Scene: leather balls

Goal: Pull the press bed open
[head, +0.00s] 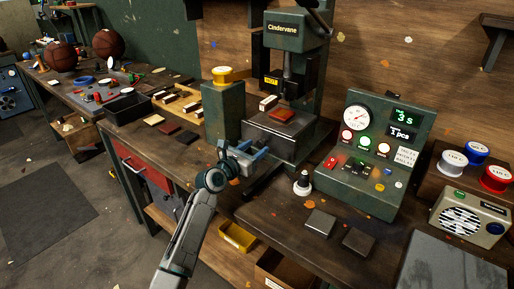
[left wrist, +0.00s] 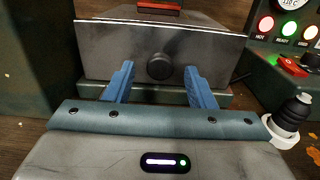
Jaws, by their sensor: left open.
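The press bed (head: 272,136) is a grey metal slab low in the green Cindervane press (head: 297,30). A reddish-brown piece (head: 282,115) lies on it. In the left wrist view the bed's front plate (left wrist: 106,52) faces me, with a round dark knob (left wrist: 160,67) in its middle. My left gripper (head: 250,152) is in front of the bed. Its blue fingers are open, one on each side of the knob, with gaps between fingers and knob in the left wrist view (left wrist: 159,80). I cannot tell whether the tips touch the plate. My right gripper is not in view.
A green control box (head: 375,150) with lit lamps stands right of the press. A small black-and-white knobbed object (head: 302,183) stands close to my gripper's right. A green post (head: 221,112) with a yellow-topped spool is at the left. Dark square plates (head: 319,222) lie in front.

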